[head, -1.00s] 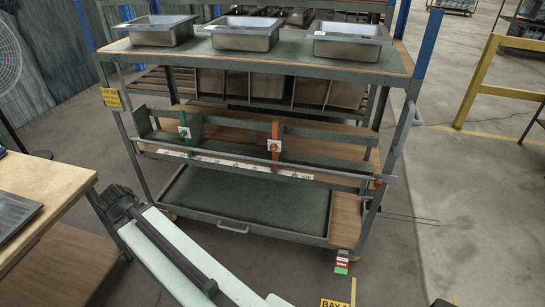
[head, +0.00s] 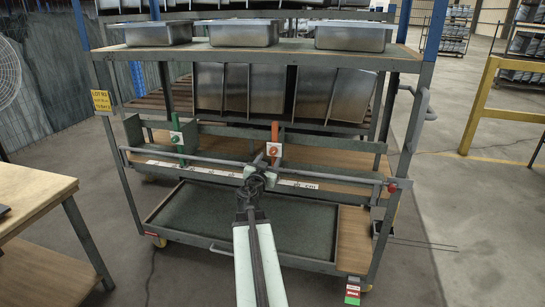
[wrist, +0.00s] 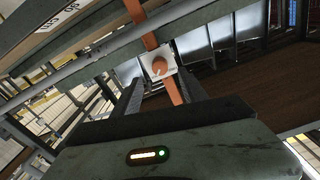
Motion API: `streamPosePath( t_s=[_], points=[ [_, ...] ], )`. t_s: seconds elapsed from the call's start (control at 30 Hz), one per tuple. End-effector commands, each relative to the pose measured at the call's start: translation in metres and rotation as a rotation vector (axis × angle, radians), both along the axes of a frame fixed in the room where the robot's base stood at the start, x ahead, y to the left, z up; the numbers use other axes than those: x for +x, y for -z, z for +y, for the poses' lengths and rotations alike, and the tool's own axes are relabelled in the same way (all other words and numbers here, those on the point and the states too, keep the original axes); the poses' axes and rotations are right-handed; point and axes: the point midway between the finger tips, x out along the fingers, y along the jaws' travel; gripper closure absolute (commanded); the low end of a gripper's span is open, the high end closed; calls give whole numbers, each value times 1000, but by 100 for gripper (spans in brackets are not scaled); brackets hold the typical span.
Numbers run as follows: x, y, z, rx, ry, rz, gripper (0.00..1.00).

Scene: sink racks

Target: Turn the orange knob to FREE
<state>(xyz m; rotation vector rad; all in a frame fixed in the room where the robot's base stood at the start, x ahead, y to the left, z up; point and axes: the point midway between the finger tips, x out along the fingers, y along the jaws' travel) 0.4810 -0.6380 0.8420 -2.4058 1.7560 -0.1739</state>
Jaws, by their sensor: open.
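The orange knob (head: 273,149) sits on a white square plate on an orange upright strip, at the middle shelf of the grey rack. In the wrist view the knob (wrist: 160,66) is close ahead, beyond my fingers. Its pointer setting and any lettering are too small to read. My gripper (head: 262,165) is at the end of my outstretched arm, just below and left of the knob in the head view. In the wrist view my gripper (wrist: 165,88) is open, its two dark fingers to either side below the knob, with nothing held.
A green knob (head: 177,139) is on a green strip to the left. A grey rail (head: 215,159) crosses in front of the shelf, and a red knob (head: 392,188) is at its right end. Metal sinks (head: 247,33) stand on top. A wooden table (head: 35,200) is at left.

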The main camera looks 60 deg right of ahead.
Motion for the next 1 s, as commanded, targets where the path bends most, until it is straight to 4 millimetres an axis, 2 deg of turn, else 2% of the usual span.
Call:
streamPosePath(
  t_s=[0.03, 0.23, 0.33, 0.53, 0.57, 0.73, 1.0],
  points=[
    [5, 0, -12, 0, 1, 0, 50],
    [16, 0, -47, 0, 2, 0, 50],
    [18, 0, -54, 0, 1, 0, 50],
    [17, 0, -54, 1, 1, 0, 50],
    [17, 0, -54, 0, 1, 0, 52],
    [17, 0, -54, 0, 1, 0, 100],
    [16, 0, -54, -5, 2, 15, 100]
  ],
)
